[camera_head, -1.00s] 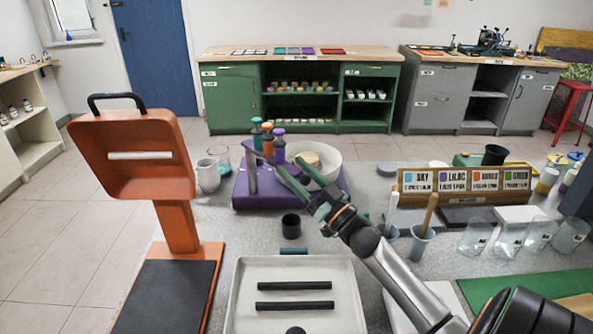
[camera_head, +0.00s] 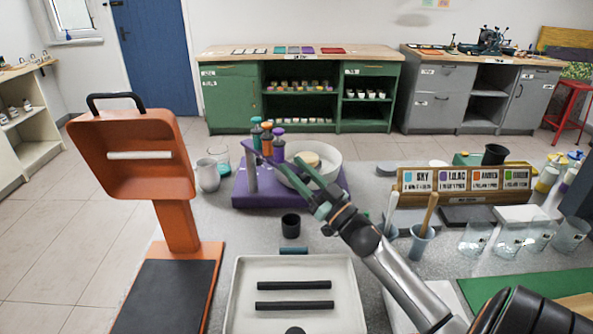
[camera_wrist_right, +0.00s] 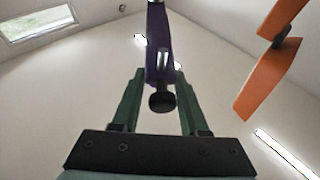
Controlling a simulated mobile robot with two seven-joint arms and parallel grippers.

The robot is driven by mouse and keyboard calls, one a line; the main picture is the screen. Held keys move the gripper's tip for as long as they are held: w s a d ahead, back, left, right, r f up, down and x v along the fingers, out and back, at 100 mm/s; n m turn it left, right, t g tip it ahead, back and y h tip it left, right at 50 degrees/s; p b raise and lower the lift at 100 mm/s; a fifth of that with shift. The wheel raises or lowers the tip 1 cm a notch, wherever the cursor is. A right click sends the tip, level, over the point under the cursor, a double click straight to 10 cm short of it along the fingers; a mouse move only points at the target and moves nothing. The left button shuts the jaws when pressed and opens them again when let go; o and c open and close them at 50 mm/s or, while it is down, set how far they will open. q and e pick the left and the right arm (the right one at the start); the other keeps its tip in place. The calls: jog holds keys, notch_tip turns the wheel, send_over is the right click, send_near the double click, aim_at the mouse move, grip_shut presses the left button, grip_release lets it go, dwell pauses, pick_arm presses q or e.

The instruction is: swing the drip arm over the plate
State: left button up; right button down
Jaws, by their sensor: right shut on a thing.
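The drip arm (camera_head: 267,154) carries teal, orange and purple bottles and stands on a post on a purple base (camera_head: 240,198). Its bottles are left of the pale round plate (camera_head: 306,158), which sits in a white round basin (camera_head: 332,172). My right gripper (camera_head: 288,162) reaches in from the lower right, with its fingers at the drip arm's near side and in front of the basin. In the right wrist view, a dark knob (camera_wrist_right: 162,102) under a purple bar sits between the fingers, and the gripper is shut on it. The exact contact is hard to see. My left gripper is out of view.
A white jug (camera_head: 207,175) and a glass stand left of the base. A small black cup (camera_head: 290,226) and a white tray (camera_head: 238,300) are in front. An orange stand (camera_head: 180,225) is at left. A labelled rack (camera_head: 462,194) and beakers are at right.

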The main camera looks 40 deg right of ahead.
jog(key=shift+a+f, duration=0.15)
jog(key=shift+a, duration=0.15)
dwell(0.5)
jog(key=shift+w+d, duration=0.15)
jog(key=shift+d, duration=1.35)
jog(key=shift+w+d, duration=0.15)
jog(key=shift+d, duration=1.3)
jog(key=c, duration=0.7)
grip_release()
jog(key=shift+o, duration=0.2)
jog(key=a+v, duration=0.1)
jog(key=v, duration=1.1)
jog(key=shift+s+d, duration=0.25)
jog(key=shift+d, duration=0.2)
jog(key=shift+o, duration=0.2)
